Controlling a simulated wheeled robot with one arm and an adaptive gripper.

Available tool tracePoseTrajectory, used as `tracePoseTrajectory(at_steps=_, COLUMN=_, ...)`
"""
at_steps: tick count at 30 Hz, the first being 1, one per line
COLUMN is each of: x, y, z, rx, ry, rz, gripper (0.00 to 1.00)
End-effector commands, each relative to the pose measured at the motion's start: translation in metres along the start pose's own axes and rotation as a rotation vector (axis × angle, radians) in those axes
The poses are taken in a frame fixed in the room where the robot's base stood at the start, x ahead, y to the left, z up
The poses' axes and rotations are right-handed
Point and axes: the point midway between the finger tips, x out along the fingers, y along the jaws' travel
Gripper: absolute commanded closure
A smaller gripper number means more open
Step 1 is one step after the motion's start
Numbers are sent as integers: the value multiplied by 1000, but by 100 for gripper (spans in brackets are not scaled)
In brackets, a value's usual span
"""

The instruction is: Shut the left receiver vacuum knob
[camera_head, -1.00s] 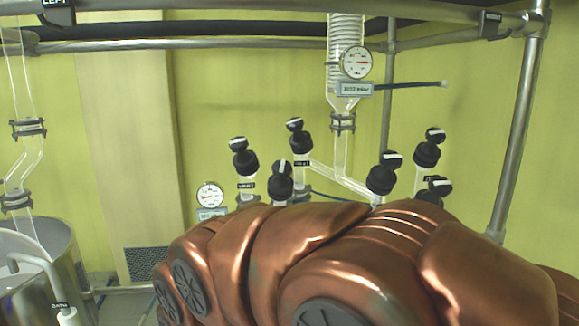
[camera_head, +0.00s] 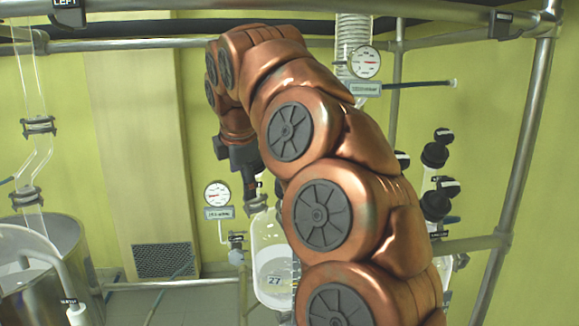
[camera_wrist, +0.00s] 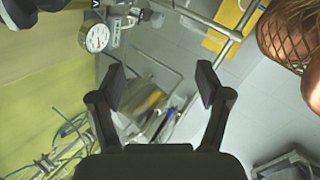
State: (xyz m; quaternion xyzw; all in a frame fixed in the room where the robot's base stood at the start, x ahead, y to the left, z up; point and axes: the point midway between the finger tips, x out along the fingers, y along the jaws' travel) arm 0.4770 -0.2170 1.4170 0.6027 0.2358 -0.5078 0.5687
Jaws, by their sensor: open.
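My gripper (camera_head: 250,192) hangs fingers-down from the raised copper arm in the head view, right of and a little above a round gauge and close above a glass receiver flask (camera_head: 270,262) marked 27. In the wrist view my gripper (camera_wrist: 160,85) has its two dark fingers apart with nothing between them. Black knobs with white marks show right of the arm, such as one upper knob (camera_head: 434,155) and one lower knob (camera_head: 435,205). The knobs on the left side are hidden behind my arm and gripper. I cannot tell which knob is the left receiver vacuum knob.
The round gauge (camera_head: 217,193) and its label stand beside the flask; a gauge (camera_wrist: 97,38) also shows in the wrist view. A higher gauge (camera_head: 365,62) hangs at the upper right. Metal rails (camera_head: 520,130) frame the rig. A steel vessel (camera_head: 65,250) stands at lower left.

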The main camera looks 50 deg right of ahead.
Motion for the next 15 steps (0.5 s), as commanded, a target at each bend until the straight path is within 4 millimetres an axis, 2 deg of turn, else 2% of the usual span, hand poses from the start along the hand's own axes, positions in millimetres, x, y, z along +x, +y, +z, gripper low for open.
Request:
tracePoseTrajectory(at_steps=3, x=-6, y=22, z=38, rx=-54, ry=-36, rz=27, gripper=24)
tracePoseTrajectory(at_steps=9, x=-14, y=38, z=94, rx=-127, ry=-95, rz=44, gripper=24)
tracePoseTrajectory(at_steps=15, x=-18, y=38, z=121, rx=-158, ry=-121, rz=42, gripper=24)
